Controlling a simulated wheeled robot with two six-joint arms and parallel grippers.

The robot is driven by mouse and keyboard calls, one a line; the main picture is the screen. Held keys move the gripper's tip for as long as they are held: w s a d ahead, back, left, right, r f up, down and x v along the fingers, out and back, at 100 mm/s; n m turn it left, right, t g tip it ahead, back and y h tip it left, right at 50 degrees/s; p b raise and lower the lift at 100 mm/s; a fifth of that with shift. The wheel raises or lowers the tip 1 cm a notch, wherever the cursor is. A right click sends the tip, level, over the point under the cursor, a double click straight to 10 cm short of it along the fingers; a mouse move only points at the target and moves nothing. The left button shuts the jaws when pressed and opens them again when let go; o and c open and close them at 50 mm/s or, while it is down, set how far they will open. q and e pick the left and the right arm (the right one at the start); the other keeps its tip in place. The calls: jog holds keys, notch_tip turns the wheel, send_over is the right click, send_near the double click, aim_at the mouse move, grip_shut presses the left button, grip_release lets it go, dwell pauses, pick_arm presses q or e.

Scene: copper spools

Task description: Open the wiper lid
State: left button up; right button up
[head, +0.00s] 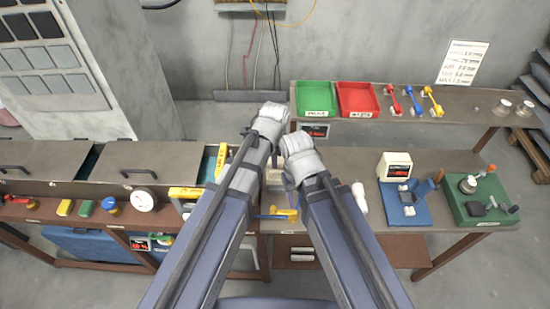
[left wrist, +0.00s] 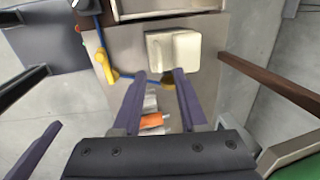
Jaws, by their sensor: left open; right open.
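A cream box with a raised rounded top (left wrist: 172,52), which may be the wiper box, lies just beyond my left fingertips in the left wrist view. Its top looks closed.
A yellow-handled tool (left wrist: 103,65) with a blue line lies left of the cream box. An orange item (left wrist: 152,121) shows between my left fingers. A white bottle (head: 360,198) stands right of my right arm. Green (head: 316,96) and red (head: 358,98) trays sit on the back shelf.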

pick_arm(q)
jog(key=shift+f, duration=0.2)
jog(key=b, duration=0.8)
send_over(275, 178)
notch_tip(275, 178, down, 8)
jog(key=shift+r, duration=0.25)
jog(key=shift+r, duration=0.1)
jog(key=shift+c, duration=0.2)
grip_shut()
dwell(0.5)
